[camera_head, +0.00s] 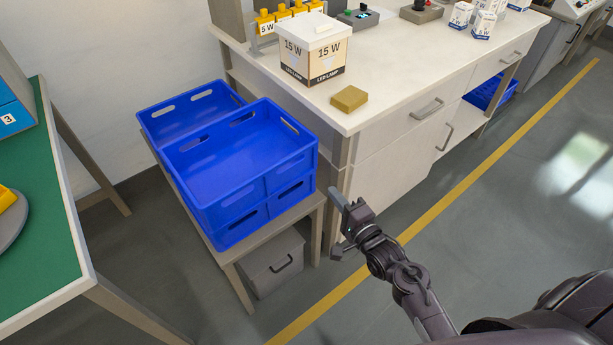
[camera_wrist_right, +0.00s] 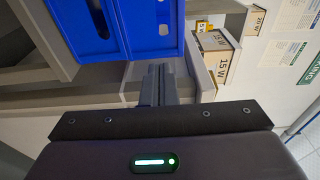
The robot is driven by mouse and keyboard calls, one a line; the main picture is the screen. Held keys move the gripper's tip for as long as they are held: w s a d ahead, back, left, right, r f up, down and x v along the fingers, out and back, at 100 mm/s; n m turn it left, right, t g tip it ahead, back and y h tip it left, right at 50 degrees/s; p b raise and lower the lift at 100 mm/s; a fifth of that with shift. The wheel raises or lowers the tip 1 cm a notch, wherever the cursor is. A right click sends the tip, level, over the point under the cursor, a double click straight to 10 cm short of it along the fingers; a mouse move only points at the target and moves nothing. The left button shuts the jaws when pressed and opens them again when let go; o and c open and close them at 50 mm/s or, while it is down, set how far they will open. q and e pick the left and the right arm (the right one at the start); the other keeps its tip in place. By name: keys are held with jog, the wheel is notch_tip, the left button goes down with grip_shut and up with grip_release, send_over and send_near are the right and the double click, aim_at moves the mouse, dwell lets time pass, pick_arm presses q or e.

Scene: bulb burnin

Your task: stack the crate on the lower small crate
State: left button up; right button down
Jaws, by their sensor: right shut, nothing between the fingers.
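Two blue crates stand one on the other on a low bench. The upper crate (camera_head: 292,160) is empty and sits level and lined up on the lower small crate (camera_head: 241,228). In the right wrist view, blue crate walls (camera_wrist_right: 153,42) show at the top, just beyond the fingers. My right gripper (camera_head: 337,199) is shut and empty, to the right of the stack and apart from it. Its closed fingers also show in the wrist view (camera_wrist_right: 158,85). My left gripper is not in view.
Another blue crate (camera_head: 163,112) stands behind the stack. The low bench (camera_head: 305,208) has a grey box (camera_head: 272,265) under it. The white workbench (camera_head: 410,62) at right carries a lamp carton (camera_head: 310,50) and a tan block (camera_head: 349,99). A green table (camera_head: 50,230) stands left.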

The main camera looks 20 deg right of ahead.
aim_at(294, 168)
jog(key=x, duration=0.3)
jog(key=a+x, duration=0.1)
jog(key=x, duration=0.5)
jog(key=shift+a, duration=0.4)
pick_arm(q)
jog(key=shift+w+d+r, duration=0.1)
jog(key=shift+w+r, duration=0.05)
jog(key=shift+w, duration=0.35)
pick_arm(e)
jog(key=shift+w+a, duration=0.4)
jog(key=shift+a, duration=0.2)
jog(key=shift+a, duration=0.1)
jog(key=shift+w+a, duration=0.6)
jog(key=shift+a, duration=0.3)
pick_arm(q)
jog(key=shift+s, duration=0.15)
